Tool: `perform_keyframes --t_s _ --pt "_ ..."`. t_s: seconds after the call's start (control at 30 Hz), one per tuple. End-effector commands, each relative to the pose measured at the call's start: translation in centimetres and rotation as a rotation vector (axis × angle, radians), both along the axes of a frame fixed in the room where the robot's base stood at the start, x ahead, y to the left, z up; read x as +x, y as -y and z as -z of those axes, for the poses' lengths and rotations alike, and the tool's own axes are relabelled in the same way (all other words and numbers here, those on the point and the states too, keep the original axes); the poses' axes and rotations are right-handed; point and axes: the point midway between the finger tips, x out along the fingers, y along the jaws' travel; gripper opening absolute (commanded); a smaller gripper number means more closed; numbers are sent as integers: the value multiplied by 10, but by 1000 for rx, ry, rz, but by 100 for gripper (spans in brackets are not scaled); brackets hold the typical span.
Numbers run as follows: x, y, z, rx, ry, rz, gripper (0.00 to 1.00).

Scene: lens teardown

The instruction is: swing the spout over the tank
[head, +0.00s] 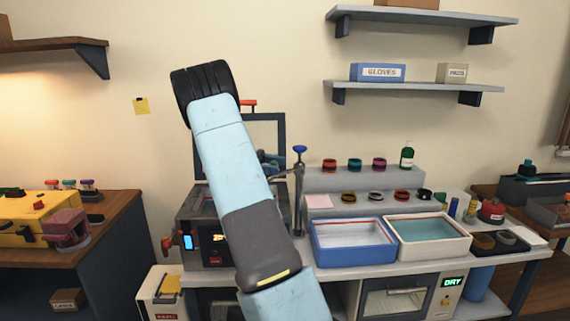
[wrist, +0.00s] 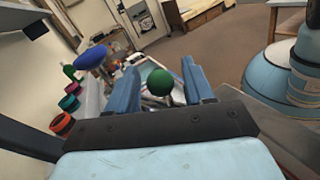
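A faucet post (head: 299,195) topped by a blue knob (head: 299,149) stands at the right of a boxy machine (head: 190,232) with an open tank top (head: 196,203) and raised lid. A short grey spout (head: 283,171) reaches left from the post; its far end is hidden behind my arm. In the wrist view, a green ball knob (wrist: 160,83) sits between the blue fingers of my gripper (wrist: 162,68). The fingers are apart, with a gap showing on each side of the knob. The blue knob (wrist: 90,55) is to the left. My arm hides most of my gripper in the head view.
A blue tray (head: 352,263) and a white tray (head: 443,256) of liquid stand right of the post. Behind them a step holds lens rings and a green bottle (head: 407,158). The raised lid (head: 267,116) stands close behind my arm. Shelves (head: 415,86) hang above.

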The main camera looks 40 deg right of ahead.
Motion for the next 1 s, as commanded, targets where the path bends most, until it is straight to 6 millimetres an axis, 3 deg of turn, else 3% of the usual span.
perform_keyframes --t_s 0.27,0.5,1.0 --pt "0 -1 -2 1 0 0 52" --pt "-1 0 -31 -2 3 0 52" --pt "-61 -31 -97 2 1 -1 52"
